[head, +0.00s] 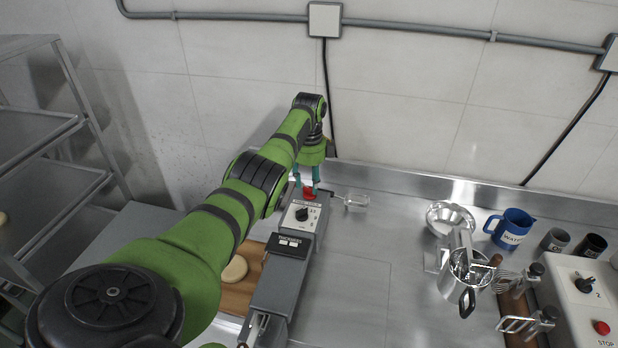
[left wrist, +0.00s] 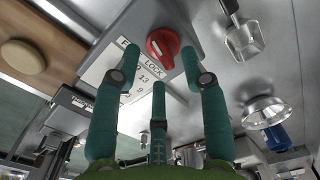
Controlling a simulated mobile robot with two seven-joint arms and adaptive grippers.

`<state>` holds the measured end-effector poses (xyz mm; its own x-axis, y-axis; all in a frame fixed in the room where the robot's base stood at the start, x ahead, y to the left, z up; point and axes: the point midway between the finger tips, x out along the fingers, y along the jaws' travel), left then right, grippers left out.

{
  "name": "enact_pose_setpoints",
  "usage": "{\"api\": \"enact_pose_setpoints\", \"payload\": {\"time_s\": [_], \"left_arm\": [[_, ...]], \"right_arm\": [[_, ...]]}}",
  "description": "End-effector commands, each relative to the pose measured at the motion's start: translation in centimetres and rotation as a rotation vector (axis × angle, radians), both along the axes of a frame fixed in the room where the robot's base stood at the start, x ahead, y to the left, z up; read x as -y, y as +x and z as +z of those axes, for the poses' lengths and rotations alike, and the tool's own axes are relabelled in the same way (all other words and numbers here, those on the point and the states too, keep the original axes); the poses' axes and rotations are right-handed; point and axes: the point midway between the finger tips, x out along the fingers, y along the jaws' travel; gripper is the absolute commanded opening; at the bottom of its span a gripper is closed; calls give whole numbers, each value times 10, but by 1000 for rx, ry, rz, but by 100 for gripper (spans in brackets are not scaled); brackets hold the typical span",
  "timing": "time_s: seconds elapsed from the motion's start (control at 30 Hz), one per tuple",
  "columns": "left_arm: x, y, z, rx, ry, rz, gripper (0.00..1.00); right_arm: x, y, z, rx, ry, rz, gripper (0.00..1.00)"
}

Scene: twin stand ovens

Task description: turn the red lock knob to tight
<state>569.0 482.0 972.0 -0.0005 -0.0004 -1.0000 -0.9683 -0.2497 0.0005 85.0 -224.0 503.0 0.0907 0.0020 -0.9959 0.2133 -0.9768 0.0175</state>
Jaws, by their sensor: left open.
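The red lock knob (left wrist: 163,43) sits on the end of a grey device, beside a white label reading LOCK, in the left wrist view. In the head view the red knob (head: 308,192) shows partly, below my left gripper (head: 306,180). My left gripper (left wrist: 160,75) is open, with its teal fingers spread around the knob. One finger is left of the knob, one right, and one lower in the picture. I cannot tell whether any finger touches it. My right gripper is not in view.
The grey device (head: 277,284) has a black knob (head: 302,214) on its top. A wooden board with a dough disc (head: 234,269) lies left of it. A clear scoop (head: 356,201) lies right of it. A metal bowl (head: 450,219) and blue jug (head: 510,229) stand farther right.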

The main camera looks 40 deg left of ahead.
Motion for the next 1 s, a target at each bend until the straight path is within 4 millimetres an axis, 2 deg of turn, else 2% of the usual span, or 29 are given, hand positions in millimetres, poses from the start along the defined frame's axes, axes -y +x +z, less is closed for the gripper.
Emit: {"api": "enact_pose_setpoints", "payload": {"time_s": [0.2, 0.43, 0.63, 1.0], "left_arm": [[-1, 1, 50, 4, 3, 2, 44], [-1, 0, 87, 3, 2, 2, 44], [-1, -1, 98, 0, 2, 2, 44], [-1, -1, 98, -1, 2, 2, 44]], "right_arm": [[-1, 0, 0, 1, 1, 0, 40], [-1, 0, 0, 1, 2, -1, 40], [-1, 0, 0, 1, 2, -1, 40], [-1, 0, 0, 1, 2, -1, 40]]}}
